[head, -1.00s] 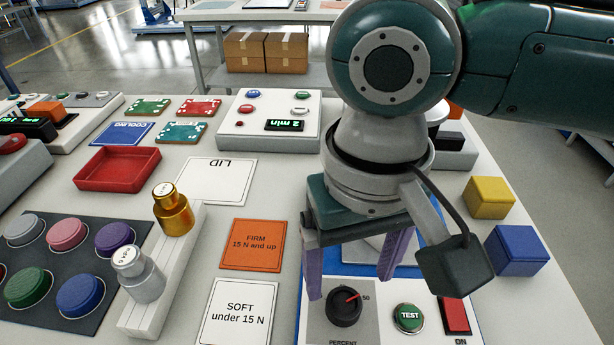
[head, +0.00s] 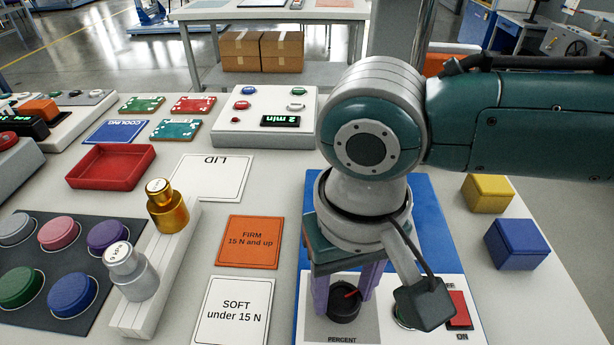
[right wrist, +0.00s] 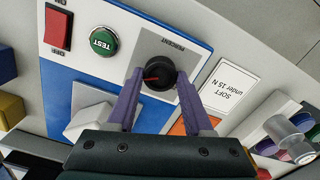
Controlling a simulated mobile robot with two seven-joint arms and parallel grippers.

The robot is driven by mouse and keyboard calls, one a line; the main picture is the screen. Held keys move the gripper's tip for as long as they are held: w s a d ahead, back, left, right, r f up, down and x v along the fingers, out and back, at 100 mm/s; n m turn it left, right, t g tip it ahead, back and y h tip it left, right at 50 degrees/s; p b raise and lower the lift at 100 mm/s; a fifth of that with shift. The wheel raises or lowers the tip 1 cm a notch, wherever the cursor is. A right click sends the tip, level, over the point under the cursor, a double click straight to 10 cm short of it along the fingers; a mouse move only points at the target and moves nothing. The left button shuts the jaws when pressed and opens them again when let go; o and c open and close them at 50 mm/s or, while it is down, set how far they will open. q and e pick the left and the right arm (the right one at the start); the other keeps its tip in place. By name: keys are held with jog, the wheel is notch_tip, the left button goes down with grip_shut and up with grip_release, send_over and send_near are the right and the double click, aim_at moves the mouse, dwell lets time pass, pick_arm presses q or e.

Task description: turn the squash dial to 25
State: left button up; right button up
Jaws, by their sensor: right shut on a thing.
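The squash dial is a black round knob (head: 343,305) with a red pointer, on a grey patch marked PERCENT at the front of the white and blue machine (head: 432,215). In the head view the pointer aims up and right; in the right wrist view the dial (right wrist: 158,80) shows its red pointer aiming left. My right gripper (head: 344,300) points down with its purple fingers on either side of the dial, shut on it. The fingertips (right wrist: 160,74) also flank it in the right wrist view. The dial's scale numbers are hidden or unreadable. My left gripper is out of view.
The green TEST button (right wrist: 103,41) and red rocker switch (head: 458,309) sit beside the dial. An orange FIRM card (head: 249,242) and white SOFT card (head: 236,312) lie left. Yellow (head: 487,192) and blue cubes (head: 516,243) stand right. Metal weights (head: 168,207) stand further left.

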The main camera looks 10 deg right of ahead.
grip_shut()
